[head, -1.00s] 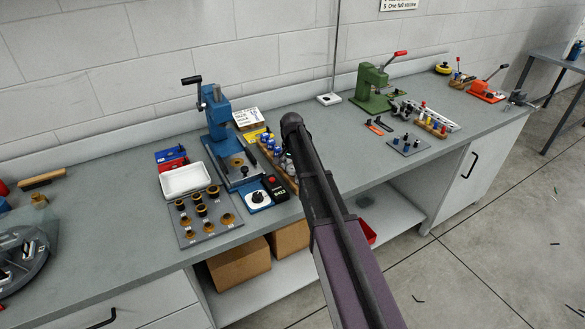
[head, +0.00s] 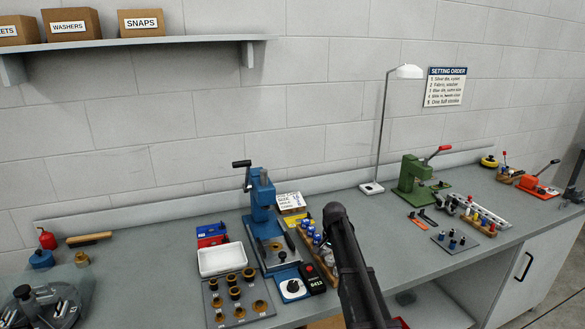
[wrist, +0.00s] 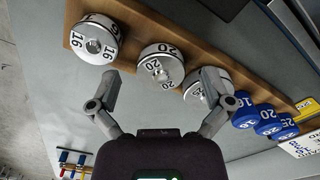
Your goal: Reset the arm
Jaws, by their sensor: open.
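In the wrist view, my gripper (wrist: 158,98) is open, its two fingers spread apart with nothing between them. Beyond the fingertips is a wooden rack (wrist: 150,22) with white dies numbered 16 (wrist: 92,38) and 20 (wrist: 160,64), and blue dies (wrist: 268,122) further right. The middle white die appears between and beyond the fingers; whether either finger touches a die I cannot tell. In the head view, my arm reaches up from the bottom over the bench and hides part of the rack (head: 310,236). My gripper's fingers do not show there.
A blue press (head: 262,210), white tray (head: 221,259) and die plate (head: 238,312) stand left of my arm. A green press (head: 412,182) and orange press (head: 535,185) stand to the right. A lamp (head: 385,130) rises behind. A shelf (head: 130,42) with boxes hangs upper left.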

